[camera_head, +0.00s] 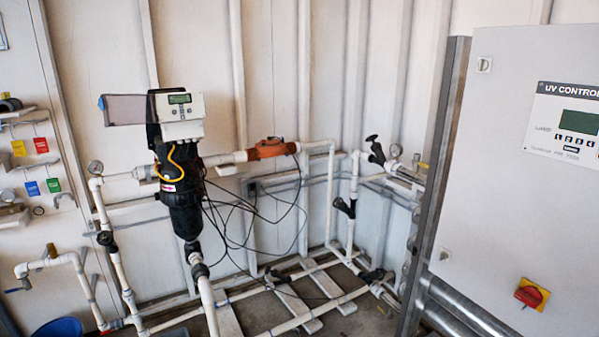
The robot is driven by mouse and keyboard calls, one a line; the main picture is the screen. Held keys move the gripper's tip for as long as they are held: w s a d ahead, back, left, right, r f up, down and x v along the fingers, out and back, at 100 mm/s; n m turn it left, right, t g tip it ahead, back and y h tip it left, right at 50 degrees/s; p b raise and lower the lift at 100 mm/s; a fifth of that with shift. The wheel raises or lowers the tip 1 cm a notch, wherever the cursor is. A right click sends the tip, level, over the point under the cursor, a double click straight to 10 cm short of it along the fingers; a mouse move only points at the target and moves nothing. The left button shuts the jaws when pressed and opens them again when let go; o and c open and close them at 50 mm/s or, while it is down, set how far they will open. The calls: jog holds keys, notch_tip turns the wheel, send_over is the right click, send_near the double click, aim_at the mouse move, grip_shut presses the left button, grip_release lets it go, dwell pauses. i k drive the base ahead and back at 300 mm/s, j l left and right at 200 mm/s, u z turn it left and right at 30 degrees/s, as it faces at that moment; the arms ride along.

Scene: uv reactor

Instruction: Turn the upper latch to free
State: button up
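The upper latch (484,65) is a small square fitting near the top left corner of the grey UV control cabinet door (490,180). A similar small lower latch (445,255) sits near the door's lower left edge. The door looks closed. The latch is too small to tell which way it is turned. My gripper is not in view, and nothing touches the latch.
A red and yellow rotary switch (532,294) sits low on the door, and a control panel (570,120) at its upper right. A metal post (435,180) stands along the cabinet's left side. White pipes and a black filter unit (180,190) fill the left and middle.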

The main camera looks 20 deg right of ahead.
aim_at(482, 65)
jog(key=z, duration=2.05)
